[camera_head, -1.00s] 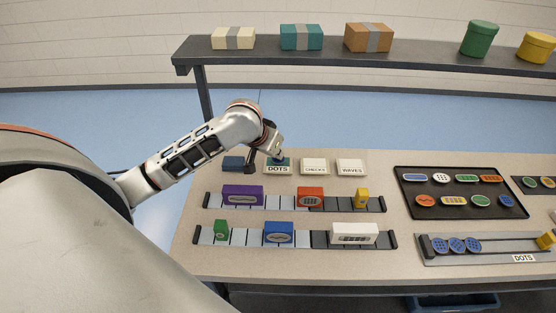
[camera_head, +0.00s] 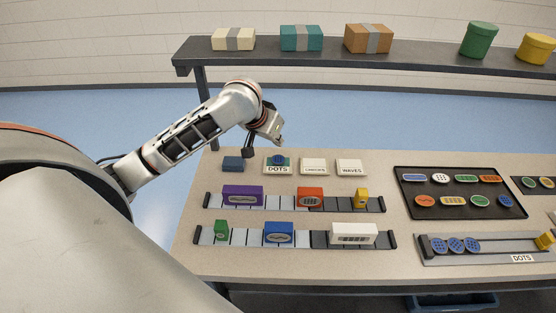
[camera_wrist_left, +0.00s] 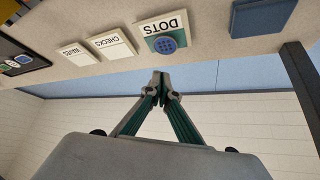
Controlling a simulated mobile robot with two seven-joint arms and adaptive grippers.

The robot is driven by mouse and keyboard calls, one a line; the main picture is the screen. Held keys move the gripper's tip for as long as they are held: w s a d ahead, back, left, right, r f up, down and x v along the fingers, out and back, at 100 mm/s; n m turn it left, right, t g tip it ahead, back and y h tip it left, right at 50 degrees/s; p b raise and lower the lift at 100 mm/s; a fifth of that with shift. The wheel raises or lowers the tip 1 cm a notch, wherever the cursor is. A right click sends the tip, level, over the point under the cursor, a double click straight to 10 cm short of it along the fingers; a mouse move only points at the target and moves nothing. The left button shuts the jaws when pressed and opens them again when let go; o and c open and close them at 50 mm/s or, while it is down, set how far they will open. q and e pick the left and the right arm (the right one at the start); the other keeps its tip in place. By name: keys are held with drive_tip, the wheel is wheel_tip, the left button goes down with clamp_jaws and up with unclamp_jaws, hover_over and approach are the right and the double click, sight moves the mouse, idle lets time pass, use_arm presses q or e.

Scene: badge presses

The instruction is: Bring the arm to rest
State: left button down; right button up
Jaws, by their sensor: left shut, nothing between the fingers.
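My left arm comes in from the left in the head view, with its left gripper (camera_head: 249,150) above the back left edge of the table (camera_head: 290,262). In the left wrist view the gripper (camera_wrist_left: 160,77) is shut, with its fingertips together and nothing between them. Just right of it in the head view is the DOTS plate (camera_head: 277,169), with a round blue dotted badge (camera_head: 278,159) on it. The same badge shows in the left wrist view (camera_wrist_left: 165,45). The gripper is apart from the badge. My right gripper is out of view.
A dark blue block (camera_head: 233,164) lies below the gripper. The CHECKS plate (camera_head: 314,167) and WAVES plate (camera_head: 351,168) stand to the right. Two racks with coloured blocks, such as the purple one (camera_head: 242,195), lie in front. A black badge tray (camera_head: 407,208) is at right. A shelf (camera_head: 420,60) spans the back.

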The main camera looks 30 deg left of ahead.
use_arm(q)
drive_tip(key=shift+r, duration=1.25)
